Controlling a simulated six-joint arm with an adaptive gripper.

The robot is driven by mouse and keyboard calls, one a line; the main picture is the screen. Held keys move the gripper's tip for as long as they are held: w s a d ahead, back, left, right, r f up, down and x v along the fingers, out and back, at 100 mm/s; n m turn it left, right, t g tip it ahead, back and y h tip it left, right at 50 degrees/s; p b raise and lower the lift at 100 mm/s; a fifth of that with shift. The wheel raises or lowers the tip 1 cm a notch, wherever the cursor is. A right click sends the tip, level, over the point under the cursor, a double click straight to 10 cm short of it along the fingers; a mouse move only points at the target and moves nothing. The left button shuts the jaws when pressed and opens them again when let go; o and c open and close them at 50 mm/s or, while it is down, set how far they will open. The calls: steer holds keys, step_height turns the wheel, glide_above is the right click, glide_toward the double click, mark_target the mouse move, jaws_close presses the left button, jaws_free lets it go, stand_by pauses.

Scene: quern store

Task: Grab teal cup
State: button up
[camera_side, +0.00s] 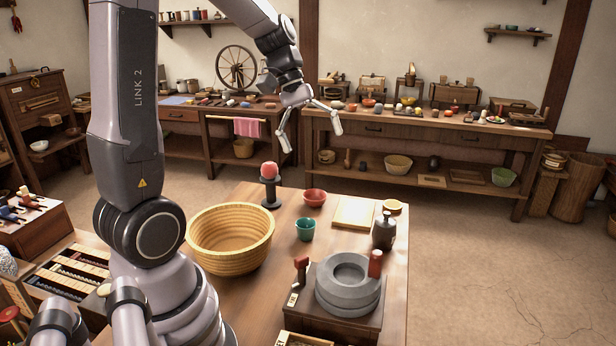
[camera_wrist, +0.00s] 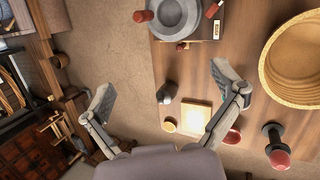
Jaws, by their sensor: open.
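The teal cup (camera_side: 305,229) stands upright on the wooden table (camera_side: 395,260), between the large woven basket (camera_side: 230,240) and a pale wooden board (camera_side: 354,212). In the wrist view I cannot clearly make out the cup; the right finger seems to cover its place. My gripper (camera_side: 311,136) is open and empty, raised well above the table and apart from the cup. In the wrist view its two fingers are spread wide (camera_wrist: 163,85), with a dark jar (camera_wrist: 165,93) showing between them.
A red bowl (camera_side: 315,197) stands just behind the cup. A black stand with a red ball (camera_side: 270,171) is behind left. A stone quern (camera_side: 349,283) is in front right, and a dark jar (camera_side: 384,231) stands to the right. The air around my gripper is clear.

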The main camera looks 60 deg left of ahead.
steer(key=w+a+f+n+t+h, duration=0.1)
steer(key=w+a+f+n+h, duration=0.1)
steer(key=w+a+f+n, duration=0.35)
steer(key=w+a+f+n+t+h, duration=0.2)
steer(key=a+f+n, duration=0.2)
steer(key=a+f, duration=0.35)
steer(key=n+t, duration=0.4)
steer(key=n, duration=0.3)
glide_toward(314, 230)
steer(key=shift+w+d+f, duration=0.1)
steer(key=shift+w+f, duration=0.2)
steer(key=shift+w, duration=0.2)
steer(key=shift+w+d+f, duration=0.1)
steer(key=shift+w+f, duration=0.2)
steer(key=shift+w, duration=0.25)
steer(key=shift+f, duration=0.25)
steer(key=shift+w+d+f, duration=0.15)
steer(key=shift+f, duration=0.05)
steer(key=x, duration=0.4)
steer(key=shift+w+d, duration=0.15)
steer(key=shift+d, duration=0.05)
